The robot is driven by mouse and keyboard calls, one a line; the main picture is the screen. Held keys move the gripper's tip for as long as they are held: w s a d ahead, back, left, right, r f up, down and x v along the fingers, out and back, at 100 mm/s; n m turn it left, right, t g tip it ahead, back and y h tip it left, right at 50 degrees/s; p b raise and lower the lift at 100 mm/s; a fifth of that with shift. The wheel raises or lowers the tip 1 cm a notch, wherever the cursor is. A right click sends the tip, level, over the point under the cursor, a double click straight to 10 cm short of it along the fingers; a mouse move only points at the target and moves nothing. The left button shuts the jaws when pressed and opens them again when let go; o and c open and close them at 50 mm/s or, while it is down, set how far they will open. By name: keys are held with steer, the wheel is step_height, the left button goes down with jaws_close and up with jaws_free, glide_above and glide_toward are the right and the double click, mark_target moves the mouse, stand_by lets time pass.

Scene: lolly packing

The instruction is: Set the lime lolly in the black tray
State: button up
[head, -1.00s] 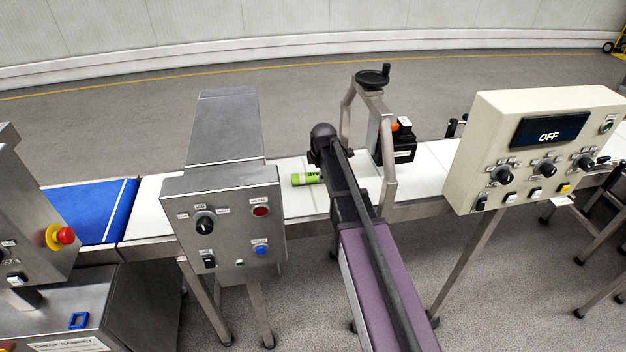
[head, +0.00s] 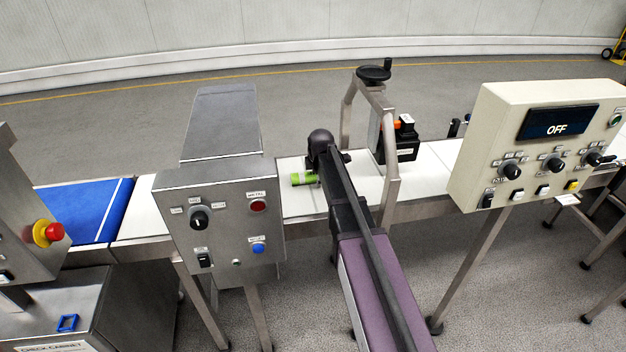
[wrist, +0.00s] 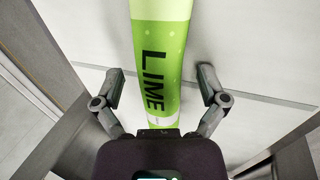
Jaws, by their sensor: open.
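The lime lolly (head: 304,179) is a green wrapped bar lying on the white conveyor belt. In the wrist view the lolly (wrist: 161,60) runs lengthwise up the middle, with "LIME" printed on it. My gripper (wrist: 160,82) is open, with one finger on each side of the lolly and a gap visible on both sides. The lolly's near end is hidden behind my gripper's body. In the head view my arm hides the fingers and part of the lolly. I do not see a black tray in either view.
A grey metal control box (head: 218,220) stands left of the lolly over the belt. A metal frame with a hand crank (head: 374,72) stands close on the right. A cream panel reading OFF (head: 540,150) is farther right. A blue belt (head: 85,208) lies at left.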

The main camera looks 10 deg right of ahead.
stand_by(0.3)
jaws_close()
steer(key=shift+r, duration=0.2)
step_height(320, 180, up, 3)
steer(key=p, duration=0.3)
steer(key=shift+r+p, duration=0.2)
steer(key=shift+p, duration=0.2)
steer(key=s, duration=1)
steer(key=s+r+p, duration=0.1)
steer(key=s, duration=0.5)
steer(key=shift+a+r, duration=0.1)
steer(key=shift+a, duration=0.05)
steer(key=shift+r+p, duration=1.3)
steer(key=shift+p, duration=0.1)
